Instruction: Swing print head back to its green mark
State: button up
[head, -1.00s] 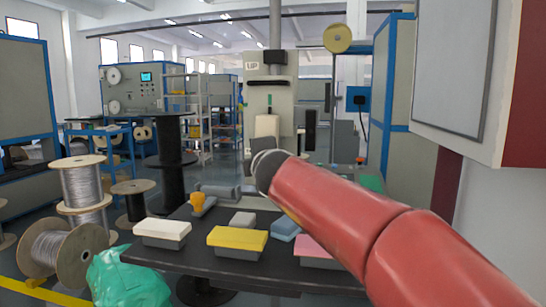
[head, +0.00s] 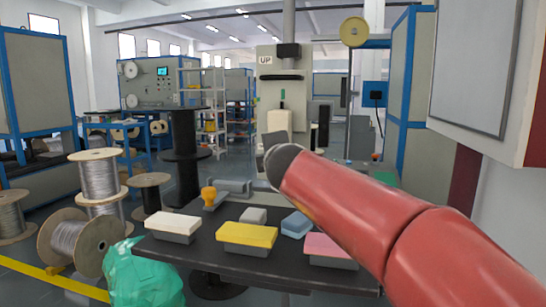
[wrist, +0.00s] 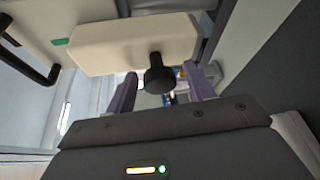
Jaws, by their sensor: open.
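The print head looks to be the cream block (wrist: 135,43) with a black knob (wrist: 158,76) in the wrist view. My red arm hides the area below, and my fingers do not show there.
A black handle (wrist: 30,58) juts out left of the green mark in the wrist view. In the head view, a dark table (head: 205,252) with coloured blocks stands in front. Wire spools (head: 96,176) are at left and a wall cabinet (head: 475,60) at right.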

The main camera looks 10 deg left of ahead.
jog(key=v, duration=0.7)
jog(key=shift+s+b, duration=0.35)
jog(key=shift+s, duration=0.05)
jog(key=shift+d, duration=0.15)
